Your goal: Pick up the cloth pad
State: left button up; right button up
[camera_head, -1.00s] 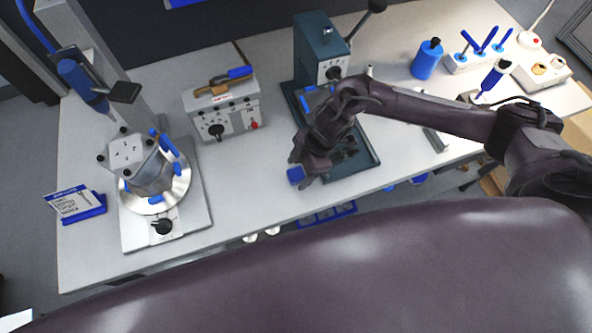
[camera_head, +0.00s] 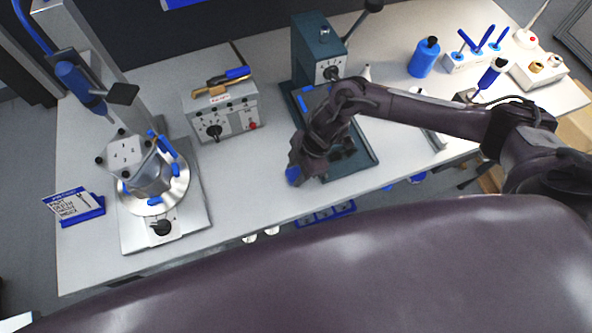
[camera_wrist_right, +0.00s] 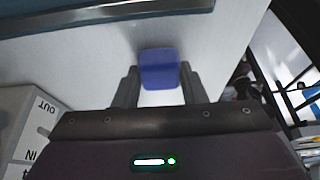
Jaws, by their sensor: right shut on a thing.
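The cloth pad (camera_head: 293,175) is a small blue block-like piece. My left gripper does not show in the head view.
A dark green press (camera_head: 322,60) stands behind my right arm, its base reaching near the gripper. A grey control box (camera_head: 222,112) and a round fixture (camera_head: 150,185) stand to the left.

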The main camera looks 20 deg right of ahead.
notch_tip(320, 180, up, 13)
jog(key=b, duration=0.2)
notch_tip(320, 180, up, 5)
send_over(296, 171)
jog(key=shift+s+r+p, duration=0.15)
jog(key=shift+r+p, duration=0.15)
jog(key=shift+r, duration=0.65)
jog(key=o, duration=0.3)
jog(key=shift+c, duration=1.2)
